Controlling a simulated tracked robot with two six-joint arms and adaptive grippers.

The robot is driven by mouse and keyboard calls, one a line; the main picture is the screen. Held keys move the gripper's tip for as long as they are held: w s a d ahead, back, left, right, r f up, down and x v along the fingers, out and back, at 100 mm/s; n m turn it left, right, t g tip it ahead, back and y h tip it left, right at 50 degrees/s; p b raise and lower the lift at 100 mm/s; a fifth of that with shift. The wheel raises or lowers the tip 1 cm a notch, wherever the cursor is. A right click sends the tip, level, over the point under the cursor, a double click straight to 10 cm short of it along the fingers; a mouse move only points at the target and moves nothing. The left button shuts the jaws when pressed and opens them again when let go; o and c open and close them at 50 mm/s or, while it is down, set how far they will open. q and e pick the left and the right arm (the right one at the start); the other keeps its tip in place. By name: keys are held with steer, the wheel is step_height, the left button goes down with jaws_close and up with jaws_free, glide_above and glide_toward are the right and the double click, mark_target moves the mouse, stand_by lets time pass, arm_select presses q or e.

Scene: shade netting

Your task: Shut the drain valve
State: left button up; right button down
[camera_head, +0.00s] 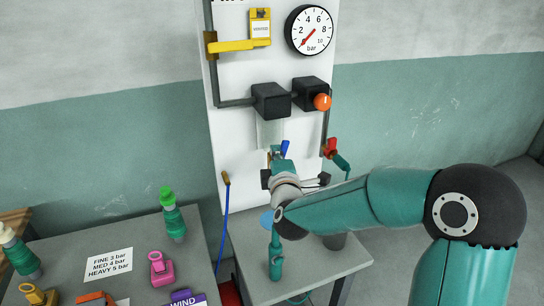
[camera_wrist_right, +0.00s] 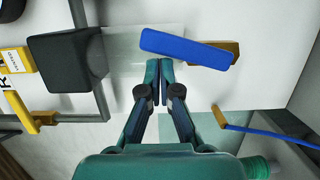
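A valve with a blue lever (camera_head: 284,147) sits on the white panel, just under the clear bowl (camera_head: 270,132) of a black block. In the right wrist view, the blue lever (camera_wrist_right: 187,48) lies nearly level, slightly tilted, across a brass body (camera_wrist_right: 228,52). My right gripper (camera_wrist_right: 159,68) has its fingertips together just below the left part of the lever; I cannot tell whether they touch it. In the head view my right gripper (camera_head: 278,160) partly hides the valve. My left gripper is not in view.
A gauge (camera_head: 309,30), an orange knob (camera_head: 322,102), a yellow lever (camera_head: 235,45) and a red fitting (camera_head: 331,147) are on the panel. A blue hose (camera_head: 222,230) hangs at left. A grey table (camera_head: 125,240) holds green and pink fittings and a pressure card (camera_head: 109,264).

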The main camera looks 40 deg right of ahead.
steer(key=s+a+r, duration=0.1)
steer(key=s+a, duration=0.7)
steer(key=shift+a+r, duration=0.15)
steer(key=shift+r, duration=0.2)
stand_by(0.5)
